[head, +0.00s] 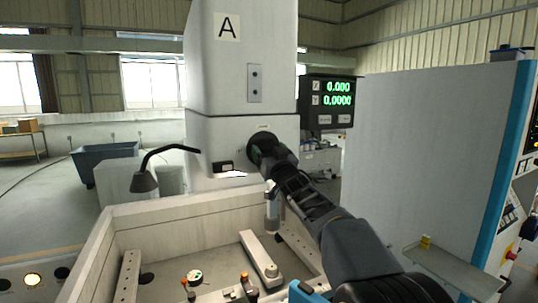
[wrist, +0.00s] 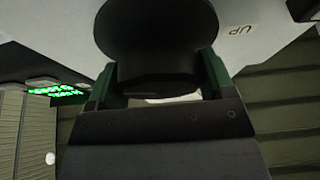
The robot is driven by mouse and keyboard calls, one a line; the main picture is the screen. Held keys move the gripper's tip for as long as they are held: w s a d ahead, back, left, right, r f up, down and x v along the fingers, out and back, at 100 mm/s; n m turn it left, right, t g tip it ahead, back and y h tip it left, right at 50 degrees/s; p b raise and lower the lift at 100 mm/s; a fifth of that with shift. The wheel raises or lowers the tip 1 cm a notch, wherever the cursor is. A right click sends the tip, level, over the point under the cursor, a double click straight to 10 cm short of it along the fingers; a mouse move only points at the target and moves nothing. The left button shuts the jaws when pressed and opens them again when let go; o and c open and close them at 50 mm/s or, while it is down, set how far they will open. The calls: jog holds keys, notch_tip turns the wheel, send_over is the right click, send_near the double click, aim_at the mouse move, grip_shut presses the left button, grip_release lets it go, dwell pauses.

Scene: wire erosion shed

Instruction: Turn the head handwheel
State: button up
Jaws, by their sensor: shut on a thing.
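The head handwheel (head: 262,146) is a dark round knob on the front of the white machine head (head: 240,80) marked "A". In the wrist view the handwheel (wrist: 155,35) is a large black disc filling the upper middle. My gripper (wrist: 158,78) is shut on it, with one greenish finger on each side of its dark hub. In the head view my gripper (head: 270,158) meets the handwheel from the lower right and hides part of it. A label reading "UP" shows beside the handwheel in the wrist view. Any mark on the handwheel itself cannot be made out.
A display (head: 332,100) with green digits reads X 0.000 and Y 0.0000, right of the head. A black gooseneck lamp (head: 145,180) stands at the left. Below is an open tank (head: 170,215) with clamps and fixtures. A grey cabinet (head: 425,150) stands at the right.

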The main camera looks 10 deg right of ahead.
jog(key=m+h+b, duration=0.1)
jog(key=m, duration=0.2)
jog(key=m+h+b, duration=0.2)
jog(key=m, duration=0.1)
jog(key=shift+f+m, duration=0.15)
jog(key=shift+m, duration=0.15)
jog(key=m+h+b, duration=0.1)
jog(key=m, duration=0.1)
jog(key=shift+m+h, duration=0.3)
jog(key=shift+r+m+g+h+p, duration=0.3)
jog(key=shift+m+h+p, duration=0.25)
jog(key=shift+m, duration=0.65)
jog(key=m+p, duration=0.1)
jog(key=m+g+h+p, duration=0.1)
jog(key=m+p, duration=0.1)
jog(key=shift+r+h, duration=0.2)
jog(key=shift+h, duration=0.05)
jog(key=m+p, duration=0.3)
jog(key=shift+m+g, duration=0.3)
jog(key=shift+g, duration=0.1)
jog(key=shift+f+m+g+h+p, duration=0.15)
jog(key=shift+m+g+h+p, duration=0.4)
jog(key=shift+m+p, duration=0.65)
jog(key=shift+f+m+g+p, duration=0.2)
jog(key=shift+m+g+p, duration=0.35)
jog(key=shift+m, duration=0.85)
